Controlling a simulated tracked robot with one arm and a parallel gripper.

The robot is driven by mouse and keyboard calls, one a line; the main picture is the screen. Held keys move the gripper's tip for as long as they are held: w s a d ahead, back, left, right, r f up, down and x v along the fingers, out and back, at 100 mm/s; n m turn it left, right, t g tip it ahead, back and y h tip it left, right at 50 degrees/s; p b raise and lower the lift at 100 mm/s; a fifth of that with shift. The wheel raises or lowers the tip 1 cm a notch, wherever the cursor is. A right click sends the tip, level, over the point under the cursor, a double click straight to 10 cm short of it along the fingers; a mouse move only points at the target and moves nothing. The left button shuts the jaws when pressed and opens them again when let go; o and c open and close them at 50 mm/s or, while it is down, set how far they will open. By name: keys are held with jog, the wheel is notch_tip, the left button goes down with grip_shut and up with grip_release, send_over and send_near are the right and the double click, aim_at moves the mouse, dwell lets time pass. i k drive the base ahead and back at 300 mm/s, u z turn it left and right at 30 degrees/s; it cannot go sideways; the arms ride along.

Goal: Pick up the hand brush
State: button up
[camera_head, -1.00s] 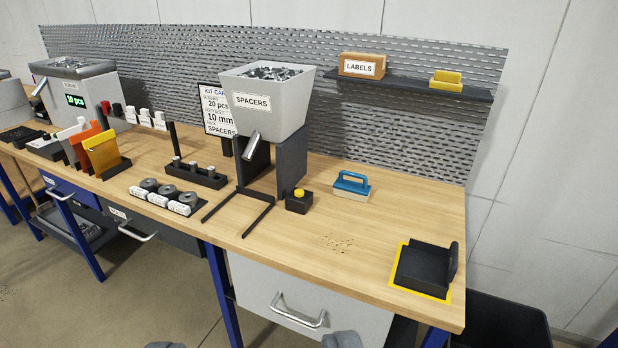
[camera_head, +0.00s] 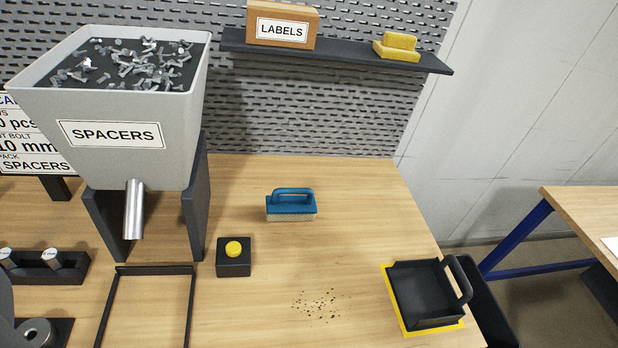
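The hand brush (camera_head: 291,206) has a blue body with a blue loop handle on top and pale bristles below. It stands upright, bristles down, on the wooden bench top, near the middle of the view and a little in front of the perforated back panel. Nothing touches it. My gripper's fingers do not show in this view. A dark rounded shape at the lower left edge may be part of my gripper, but I cannot tell.
A grey spacers hopper (camera_head: 122,108) and a black box with a yellow button (camera_head: 234,257) stand left of the brush. Dark crumbs (camera_head: 317,304) lie in front. A black dustpan (camera_head: 427,293) sits on a yellow-edged mark at right. A shelf (camera_head: 345,54) hangs above.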

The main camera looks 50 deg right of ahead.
aim_at(278, 207)
jog(key=z, duration=0.45)
jog(key=i, duration=0.85)
jog(key=z, duration=0.6)
jog(key=k, duration=0.75)
jog(key=z, duration=0.2)
jog(key=i, duration=0.8)
jog(key=u, duration=0.1)
